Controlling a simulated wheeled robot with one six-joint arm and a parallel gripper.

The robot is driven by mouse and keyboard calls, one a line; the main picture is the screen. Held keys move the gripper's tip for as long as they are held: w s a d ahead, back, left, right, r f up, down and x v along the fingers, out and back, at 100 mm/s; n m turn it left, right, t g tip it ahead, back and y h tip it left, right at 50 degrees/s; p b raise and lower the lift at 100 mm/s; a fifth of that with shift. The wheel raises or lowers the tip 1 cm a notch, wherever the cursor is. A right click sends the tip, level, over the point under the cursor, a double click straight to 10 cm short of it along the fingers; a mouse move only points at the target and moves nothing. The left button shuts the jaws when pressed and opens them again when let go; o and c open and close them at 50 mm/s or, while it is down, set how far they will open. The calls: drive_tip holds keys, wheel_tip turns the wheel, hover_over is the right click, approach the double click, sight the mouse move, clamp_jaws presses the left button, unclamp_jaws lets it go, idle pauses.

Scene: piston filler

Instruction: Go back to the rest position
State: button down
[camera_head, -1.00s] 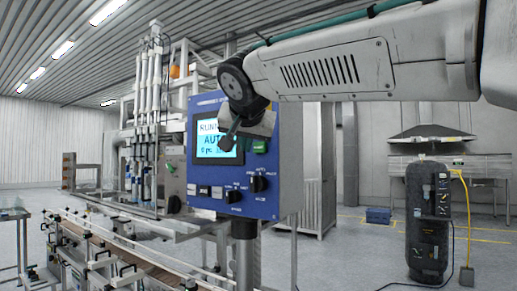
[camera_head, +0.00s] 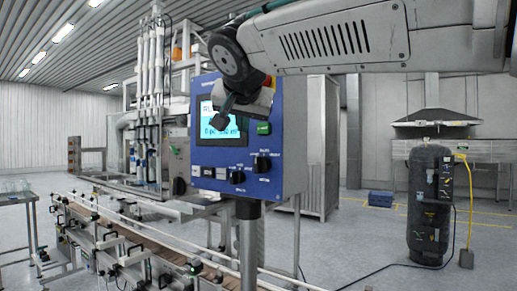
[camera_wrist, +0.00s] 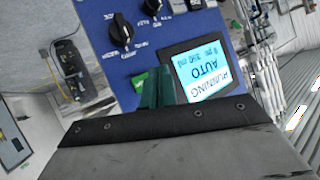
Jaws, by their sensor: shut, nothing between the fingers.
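My gripper (camera_head: 222,120) is shut and empty in front of the blue control panel (camera_head: 290,150), over part of its lit screen (camera_head: 215,133) in the head view. In the wrist view its green fingertips (camera_wrist: 157,88) are together, beside the green button (camera_wrist: 138,81). The panel is upside down there, and the screen (camera_wrist: 203,76) reads RUNNING and AUTO. I see a gap between the fingers and the panel in neither view clearly, so I cannot tell if they touch. The green button (camera_head: 263,128) is uncovered in the head view.
The filling machine (camera_head: 150,110) and its conveyor (camera_head: 140,245) stand to the left. A grey cabinet (camera_head: 320,150) is behind the panel. A black tank (camera_head: 428,205) with a yellow hose stands on the right. Open floor (camera_head: 345,240) lies between them.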

drive_tip(key=s+d+f+n+g+h, duration=0.1)
drive_tip(key=s+d+f+n+g, duration=0.25)
drive_tip(key=f, duration=0.55)
drive_tip(key=s+d+f+n+g, duration=0.2)
drive_tip(key=s+d+f, duration=0.3)
drive_tip(key=f, duration=0.3)
drive_tip(key=s+d+f+m+g, duration=0.1)
drive_tip(key=s+d+f+g, duration=0.1)
drive_tip(key=s+d+f, duration=0.6)
drive_tip(key=s+d+f+m+g+y, duration=0.1)
drive_tip(key=s+d+f+g, duration=0.2)
drive_tip(key=s+d+f, duration=0.6)
drive_tip(key=shift+s+d+f+m+g, duration=0.3)
drive_tip(key=shift+s+f, duration=1.1)
drive_tip(key=shift+s, duration=2.25)
